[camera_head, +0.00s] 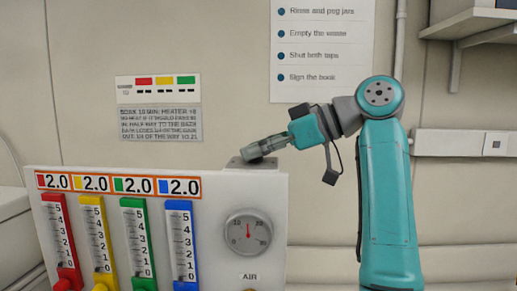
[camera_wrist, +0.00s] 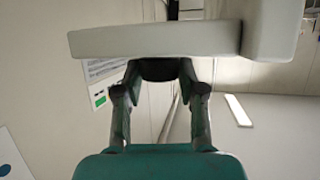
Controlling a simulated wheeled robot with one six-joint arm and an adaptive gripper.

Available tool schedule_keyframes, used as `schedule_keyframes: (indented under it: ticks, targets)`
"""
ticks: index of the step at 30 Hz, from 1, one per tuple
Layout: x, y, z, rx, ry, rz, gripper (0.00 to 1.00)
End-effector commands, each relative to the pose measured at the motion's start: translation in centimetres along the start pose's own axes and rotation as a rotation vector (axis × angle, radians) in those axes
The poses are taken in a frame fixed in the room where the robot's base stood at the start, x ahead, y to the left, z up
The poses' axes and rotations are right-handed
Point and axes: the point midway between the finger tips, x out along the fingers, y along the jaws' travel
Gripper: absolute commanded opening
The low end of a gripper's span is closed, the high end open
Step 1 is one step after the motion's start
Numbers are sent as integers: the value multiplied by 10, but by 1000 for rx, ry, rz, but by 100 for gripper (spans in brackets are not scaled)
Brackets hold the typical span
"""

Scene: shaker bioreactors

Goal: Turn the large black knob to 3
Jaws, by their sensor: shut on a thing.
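The large black knob (camera_wrist: 158,70) shows in the wrist view as a dark round shape between the fingertips, against a pale panel edge. My gripper (camera_wrist: 159,82) is shut on it, one finger on each side. In the head view my gripper (camera_head: 258,150) reaches in from the right to a grey plate (camera_head: 238,162) at the top right of the white control panel (camera_head: 268,190). The knob cannot be made out there, hidden by the fingers. Its scale and pointer are not readable in either view.
The panel has red, yellow, green and blue sliders (camera_head: 180,245) under displays reading 2.0. A round gauge (camera_head: 248,232) is below my gripper, above an AIR label (camera_head: 249,276). Signs (camera_head: 322,45) hang on the wall behind. A shelf (camera_head: 470,25) is at upper right.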

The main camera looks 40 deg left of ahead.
Motion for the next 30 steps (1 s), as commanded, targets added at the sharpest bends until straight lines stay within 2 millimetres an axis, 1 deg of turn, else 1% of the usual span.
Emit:
schedule_keyframes:
  ticks: [5, 11, 17, 30]
  targets:
    - [0, -1, 0, 6, 1, 20, 5]
    - [0, -2, 0, 37, 1, 99, 5]
    - [1, -4, 0, 96, 2, 242, 5]
    - [3, -9, -2, 256, 3, 627, 5]
